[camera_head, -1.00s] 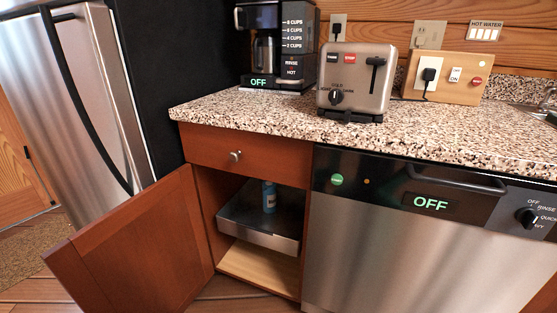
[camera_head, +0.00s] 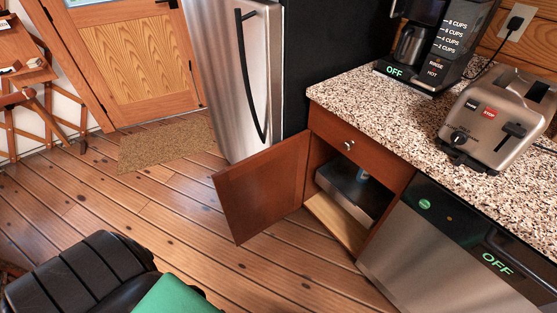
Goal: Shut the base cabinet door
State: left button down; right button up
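The base cabinet door (camera_head: 262,187) is a reddish-brown wood panel, swung wide open to the left of its cabinet. The base cabinet (camera_head: 352,161) stands under the speckled counter, with a closed drawer above the opening. The shelf appears to sit within the cabinet. Neither of my grippers shows in the head view. A black and green shape at the lower left looks like part of my own body.
A steel fridge (camera_head: 236,80) stands behind the door. A dishwasher (camera_head: 440,240) is right of the cabinet. The counter (camera_head: 385,110) holds a coffee maker (camera_head: 432,45) and a toaster (camera_head: 500,115). Plank floor (camera_head: 180,215) is clear in front of the door, with a mat (camera_head: 165,145) beyond.

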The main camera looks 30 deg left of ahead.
aim_at(255, 193)
jog(key=k+z, duration=0.3)
jog(key=k+l+z, duration=0.3)
jog(key=k, duration=0.2)
jog(key=k+l+z, duration=0.3)
jog(key=j+z, duration=0.2)
jog(key=j, duration=0.55)
jog(key=j+z, duration=0.2)
jog(key=j, duration=0.6)
jog(key=j+z, duration=0.25)
jog(key=j, duration=0.5)
jog(key=k+j+z, duration=0.2)
jog(key=j, duration=0.55)
jog(key=k+j, duration=0.1)
jog(key=j, duration=1.5)
jog(key=k+j, duration=0.15)
jog(key=j, duration=0.7)
